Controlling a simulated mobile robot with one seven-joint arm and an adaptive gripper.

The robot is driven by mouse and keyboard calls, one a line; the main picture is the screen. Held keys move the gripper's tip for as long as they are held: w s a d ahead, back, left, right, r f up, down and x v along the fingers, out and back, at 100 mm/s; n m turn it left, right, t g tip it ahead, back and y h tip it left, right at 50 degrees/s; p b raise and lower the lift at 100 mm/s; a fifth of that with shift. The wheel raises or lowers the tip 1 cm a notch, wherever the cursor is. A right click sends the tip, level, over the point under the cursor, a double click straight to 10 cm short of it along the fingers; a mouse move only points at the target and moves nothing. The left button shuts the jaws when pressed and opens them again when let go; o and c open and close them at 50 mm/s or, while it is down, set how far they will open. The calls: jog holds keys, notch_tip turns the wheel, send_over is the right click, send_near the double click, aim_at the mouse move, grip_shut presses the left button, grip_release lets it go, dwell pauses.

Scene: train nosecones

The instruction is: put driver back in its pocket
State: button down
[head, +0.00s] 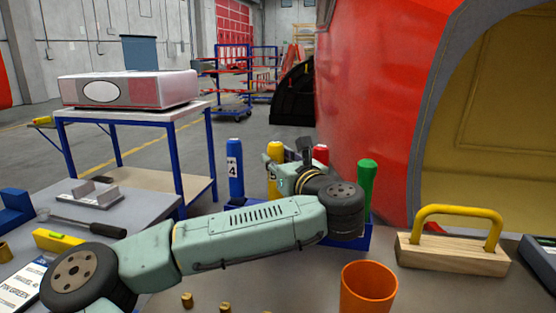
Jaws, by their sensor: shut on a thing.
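Several upright coloured drivers stand in a row around a blue holder (371,238): a blue driver (235,170) marked 4, a yellow driver (275,152), a red driver (320,154) and a green driver (367,178). My gripper (303,149) is between the yellow and red drivers, with its wrist in front of the holder's middle. It is shut on a driver, but the arm hides the fingertips' grip, and I cannot tell which driver. The lower parts of the middle drivers and most of the holder's pockets are hidden.
An orange cup (369,289) stands in front of the holder. A wooden block with a yellow handle (450,240) is at the right. A yellow level (58,239) and a dark-handled tool (85,224) lie at the left. Small brass pieces (187,299) stand in front.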

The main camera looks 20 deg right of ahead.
jog(key=c, duration=1.2)
grip_release()
jog(key=shift+r, duration=0.15)
jog(key=shift+s+d, duration=0.1)
jog(key=shift+s, duration=0.25)
jog(key=s+b, duration=0.4)
jog(key=s, duration=0.7)
jog(key=shift+s+d, duration=0.15)
jog(key=shift+d, duration=0.2)
